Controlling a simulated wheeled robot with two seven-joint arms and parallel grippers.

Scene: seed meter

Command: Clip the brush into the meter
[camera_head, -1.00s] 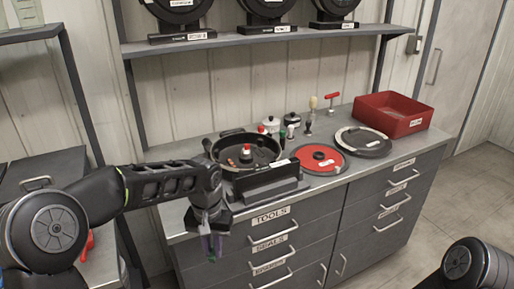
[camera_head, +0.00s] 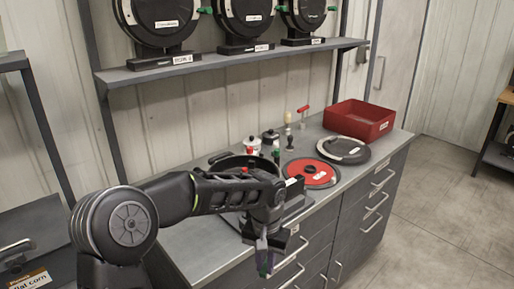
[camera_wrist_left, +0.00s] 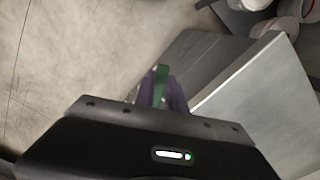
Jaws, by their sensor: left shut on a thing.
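My left gripper (camera_head: 263,258) hangs pointing down just off the front edge of the bench. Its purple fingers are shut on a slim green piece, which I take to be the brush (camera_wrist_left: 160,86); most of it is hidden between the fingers. The open black round meter housing (camera_head: 231,162) sits on the bench behind my left forearm, which hides much of it. The gripper is in front of the housing and apart from it. My right gripper is not in view.
A red disc (camera_head: 322,175), a black-and-white round cover (camera_head: 344,148) and a red bin (camera_head: 359,120) stand to the right on the bench. Small jars (camera_head: 252,144) and a red-handled tool (camera_head: 303,111) are behind. Bare bench top (camera_head: 197,251) shows at the left.

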